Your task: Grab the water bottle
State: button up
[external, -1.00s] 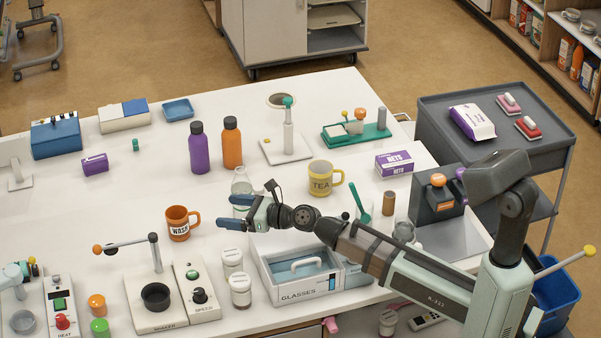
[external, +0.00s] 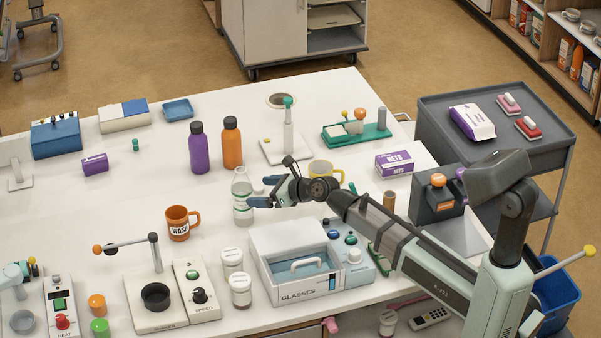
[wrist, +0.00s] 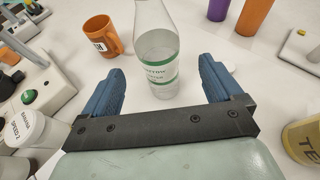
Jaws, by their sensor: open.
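The water bottle (external: 242,197) is clear, with a green band and a label, and stands upright on the white table. In the wrist view the bottle (wrist: 157,55) is ahead of my gripper, its base close to the gap between the fingertips. My gripper (external: 262,193) is open and empty, just right of the bottle in the external view. Its two blue fingers also show in the wrist view (wrist: 162,80), spread wider than the bottle. I cannot tell whether a finger touches it.
An orange mug (external: 178,223) stands left of the bottle. Purple (external: 199,150) and orange (external: 232,145) bottles stand behind. A yellow mug (external: 322,169) is partly hidden behind my arm. The glasses box (external: 290,262) and white jars (external: 240,290) are in front.

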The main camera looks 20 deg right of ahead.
aim_at(251, 192)
jog(key=x, duration=0.4)
jog(key=shift+w+a, duration=0.1)
jog(key=shift+r+x, duration=0.15)
jog(key=shift+x, duration=1.1)
jog(key=shift+r+x, duration=0.1)
jog(key=shift+x, duration=1.2)
jog(key=shift+a, duration=0.1)
jog(key=c, duration=1.2)
jog(key=shift+r, duration=0.2)
jog(key=shift+c, duration=0.2)
